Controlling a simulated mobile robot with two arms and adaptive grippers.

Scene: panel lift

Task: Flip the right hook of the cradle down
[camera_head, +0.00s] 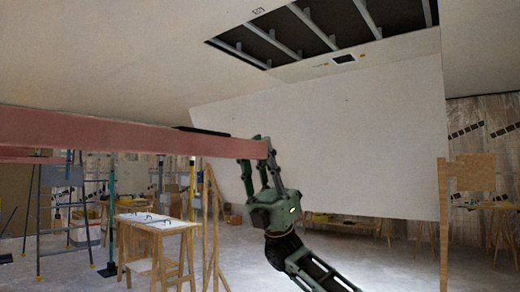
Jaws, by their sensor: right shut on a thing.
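The red bar of the cradle (120,133) runs in from the left edge to the middle of the camera_head view. My right gripper (256,158) is at the bar's right end, with its fingers shut around the end piece. This looks like the right hook, mostly covered by the fingers, so its exact angle cannot be told. A large white panel (340,125) fills the background behind the gripper. I cannot tell whether it touches the cradle. My left gripper is not in view.
The ceiling has an opening with joists (325,22) above. A wooden table (155,225) stands at lower left, beside a wooden frame (210,225). A wooden post (443,220) stands at the right. Grey floor (340,255) shows around my right arm.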

